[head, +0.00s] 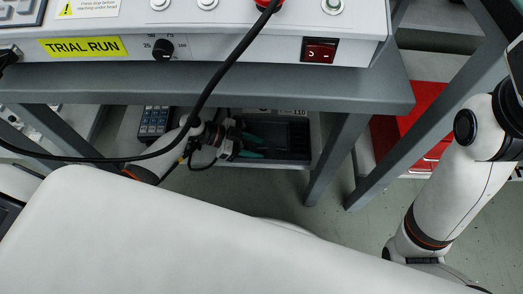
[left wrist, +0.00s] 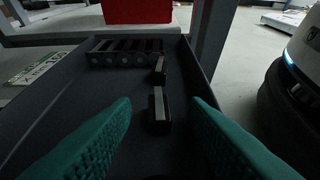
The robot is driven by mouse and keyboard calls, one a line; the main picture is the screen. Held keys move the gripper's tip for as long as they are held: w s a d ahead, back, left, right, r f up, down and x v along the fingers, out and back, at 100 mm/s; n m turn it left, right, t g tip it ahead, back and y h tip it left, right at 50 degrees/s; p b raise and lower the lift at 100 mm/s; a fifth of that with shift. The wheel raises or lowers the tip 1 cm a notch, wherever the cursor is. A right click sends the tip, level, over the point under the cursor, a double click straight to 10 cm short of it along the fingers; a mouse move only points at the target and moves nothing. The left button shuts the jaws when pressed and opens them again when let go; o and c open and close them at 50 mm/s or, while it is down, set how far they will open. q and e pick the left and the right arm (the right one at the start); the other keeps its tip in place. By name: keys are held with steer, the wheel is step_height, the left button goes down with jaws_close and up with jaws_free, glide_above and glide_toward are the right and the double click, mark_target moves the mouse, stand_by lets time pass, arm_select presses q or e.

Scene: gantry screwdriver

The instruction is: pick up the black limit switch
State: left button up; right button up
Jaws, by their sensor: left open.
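My left gripper (head: 257,146) reaches under the bench into a dark tray (head: 290,150); its teal fingers are open. In the left wrist view the open fingers (left wrist: 162,103) frame a small black block with a grey top face (left wrist: 159,108), which looks like a black limit switch. It lies on the tray floor (left wrist: 75,115) between and slightly beyond the fingertips, apart from both. A second, similar dark block (left wrist: 160,68) lies just behind it. I cannot make out either block in the head view. My right arm shows at the right, but its gripper is out of view.
A dark rack with round-ended parts (left wrist: 125,55) stands at the tray's far end. The bench (head: 300,88) with its control panel hangs over the tray, with a slanted leg (head: 335,160) to the right. A black cable (head: 205,95) crosses in front. A red cabinet (head: 405,130) stands at right.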

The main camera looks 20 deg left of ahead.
arm_select(q)
jaws_close()
stand_by(0.3)
